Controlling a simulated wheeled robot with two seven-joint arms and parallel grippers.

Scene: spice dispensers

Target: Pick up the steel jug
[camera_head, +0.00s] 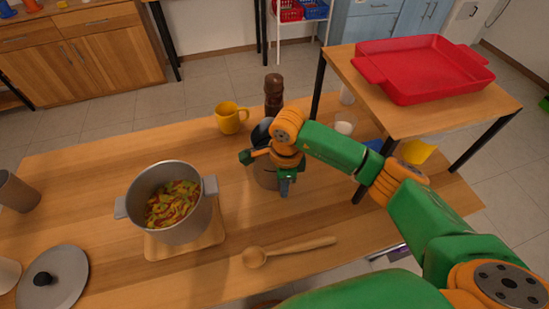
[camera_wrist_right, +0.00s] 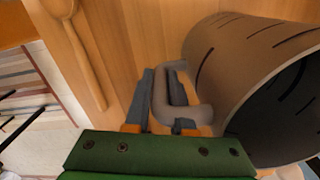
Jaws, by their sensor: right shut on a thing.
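The steel jug (camera_head: 264,180) stands on the wooden table, right of the cooking pot, partly hidden behind my right gripper (camera_head: 267,170). In the right wrist view the grey jug (camera_wrist_right: 225,55) fills the right side, its dark opening facing lower right. Its handle (camera_wrist_right: 188,105) passes between the two fingers of my right gripper (camera_wrist_right: 162,90), which is shut on it. I cannot tell whether the jug's base touches the table. My left gripper is not in view.
A pot of food (camera_head: 180,232) sits on a wooden board to the left. A wooden spoon (camera_head: 290,250) lies in front. A yellow mug (camera_head: 230,120) and a dark pepper mill (camera_head: 273,88) stand behind the jug. A red tray (camera_head: 420,88) rests on a raised stand at right.

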